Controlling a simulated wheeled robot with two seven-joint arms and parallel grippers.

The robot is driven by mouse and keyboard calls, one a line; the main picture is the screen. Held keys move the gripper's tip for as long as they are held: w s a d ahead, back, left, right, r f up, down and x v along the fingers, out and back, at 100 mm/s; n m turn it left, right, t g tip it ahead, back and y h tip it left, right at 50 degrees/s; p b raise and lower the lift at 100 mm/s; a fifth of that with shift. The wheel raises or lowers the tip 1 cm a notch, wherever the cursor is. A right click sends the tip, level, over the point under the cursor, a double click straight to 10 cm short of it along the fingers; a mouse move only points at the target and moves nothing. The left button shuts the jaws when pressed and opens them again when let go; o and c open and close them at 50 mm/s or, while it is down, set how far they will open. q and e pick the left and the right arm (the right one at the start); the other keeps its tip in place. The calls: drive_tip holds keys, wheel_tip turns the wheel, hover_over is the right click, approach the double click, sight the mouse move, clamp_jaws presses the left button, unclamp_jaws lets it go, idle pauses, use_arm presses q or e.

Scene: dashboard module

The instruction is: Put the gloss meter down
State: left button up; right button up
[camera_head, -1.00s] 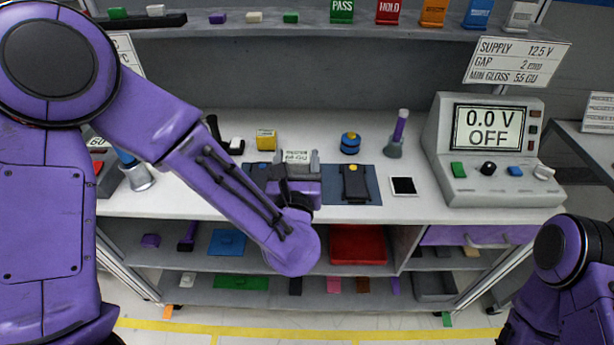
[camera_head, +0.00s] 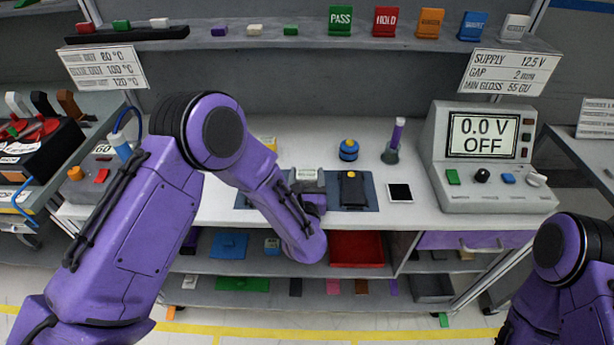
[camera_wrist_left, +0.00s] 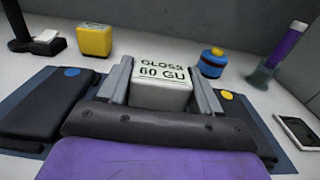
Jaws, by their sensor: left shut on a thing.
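The gloss meter is a small pale block (camera_head: 306,174) marked "GLOSS 60 GU" in the left wrist view (camera_wrist_left: 161,90). My left gripper (camera_head: 308,181) is shut on it, with one grey finger on each side. It is low over the blue mat (camera_head: 373,191), left of a black part with a yellow dot (camera_head: 353,189). In the wrist view another black part with a blue dot (camera_wrist_left: 45,105) lies to the left. The meter's underside is hidden, so I cannot tell whether it touches anything. My right gripper is out of view; only that arm shows.
A yellow block (camera_wrist_left: 97,40) stands behind. The power supply (camera_head: 490,150) reads "0.0 V OFF".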

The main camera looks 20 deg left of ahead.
use_arm(q)
drive_tip(key=shift+f, duration=0.2)
drive_tip(key=o, duration=1.2)
drive_tip(key=shift+o, duration=0.2)
drive_tip(key=shift+r, duration=0.1)
drive_tip(key=shift+r, duration=0.25)
drive_tip(key=b+v, duration=0.4)
drive_tip(key=v, duration=0.8)
